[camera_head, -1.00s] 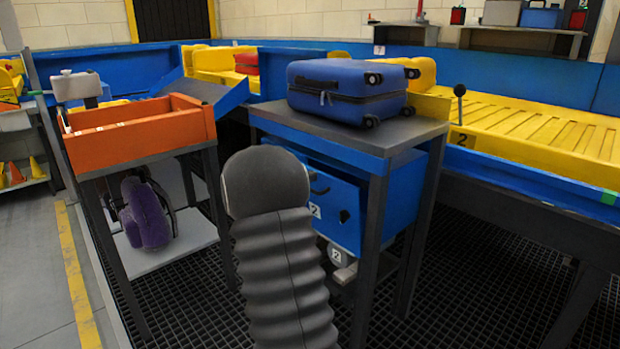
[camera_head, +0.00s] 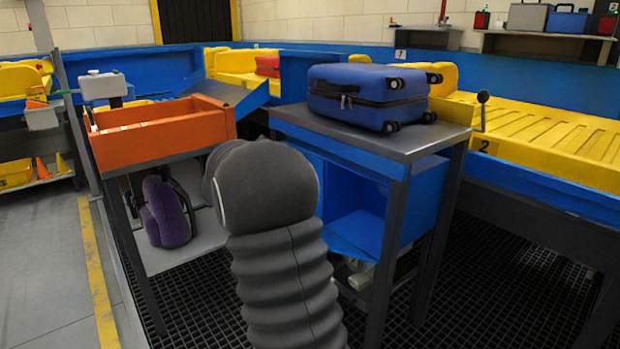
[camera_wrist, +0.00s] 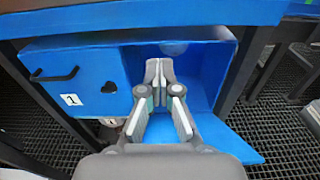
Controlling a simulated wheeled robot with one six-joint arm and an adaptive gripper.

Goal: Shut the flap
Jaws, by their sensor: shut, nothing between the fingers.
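In the wrist view, a blue cabinet has an open compartment (camera_wrist: 200,75) on the right. Its blue flap (camera_wrist: 232,138) is lowered, sticking outward from the compartment's bottom edge. In the head view, the opening (camera_head: 357,208) shows under the bench, with the flap (camera_head: 352,240) low in front, partly hidden by my arm. My gripper (camera_wrist: 159,72) is shut and empty, with its fingertips at the opening and above the flap; contact cannot be told. My arm hides the gripper in the head view.
A shut panel marked 1 (camera_wrist: 75,80), with a black handle, is left of the opening. A blue suitcase (camera_head: 368,97) lies on the bench (camera_head: 430,141). An orange tray (camera_head: 165,134) and purple bag (camera_head: 165,212) are at left. Dark bench legs (camera_wrist: 245,75) flank the cabinet.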

